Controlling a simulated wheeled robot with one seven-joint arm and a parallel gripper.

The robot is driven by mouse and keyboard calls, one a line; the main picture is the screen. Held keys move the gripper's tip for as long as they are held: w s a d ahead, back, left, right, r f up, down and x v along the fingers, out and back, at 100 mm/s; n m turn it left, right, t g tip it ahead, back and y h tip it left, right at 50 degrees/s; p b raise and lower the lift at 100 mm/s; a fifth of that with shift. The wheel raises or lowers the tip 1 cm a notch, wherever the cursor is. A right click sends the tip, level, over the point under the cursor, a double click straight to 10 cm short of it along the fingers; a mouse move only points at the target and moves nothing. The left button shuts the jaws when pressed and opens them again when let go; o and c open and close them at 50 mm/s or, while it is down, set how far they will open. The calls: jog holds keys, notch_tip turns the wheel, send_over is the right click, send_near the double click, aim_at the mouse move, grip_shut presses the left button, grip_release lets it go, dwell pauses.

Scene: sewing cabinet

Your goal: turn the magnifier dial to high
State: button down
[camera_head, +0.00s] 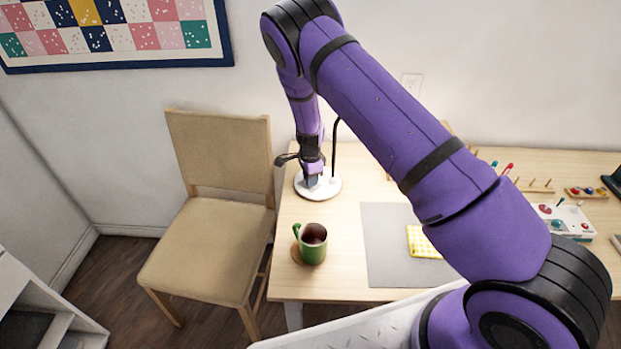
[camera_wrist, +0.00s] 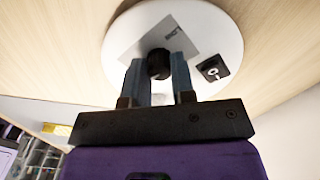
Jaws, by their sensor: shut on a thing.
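The magnifier's round white base (camera_head: 327,187) stands on the table's left part, with a thin dark stem (camera_head: 335,145) rising from it. In the wrist view the base (camera_wrist: 225,38) shows from close by, with a grey label plate (camera_wrist: 184,38) and a black dial (camera_wrist: 158,62). My gripper (camera_wrist: 160,75) is shut on the dial, one finger on each side of it. In the head view my gripper (camera_head: 312,180) is over the base, and the dial cannot be made out. The dial's setting is not readable. A small black switch (camera_wrist: 213,68) sits beside it on the base.
A green mug (camera_head: 311,245) with dark liquid stands on a coaster near the table's front left. A grey mat (camera_head: 385,250) with a yellow checked cloth (camera_head: 423,241) lies to the right. A beige chair (camera_head: 220,210) stands left of the table. Sewing items fill the right side.

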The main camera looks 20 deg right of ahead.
jog(key=shift+m, duration=0.6)
jog(key=c, duration=1)
grip_release()
jog(key=shift+o, duration=0.2)
notch_tip(320, 180, up, 11)
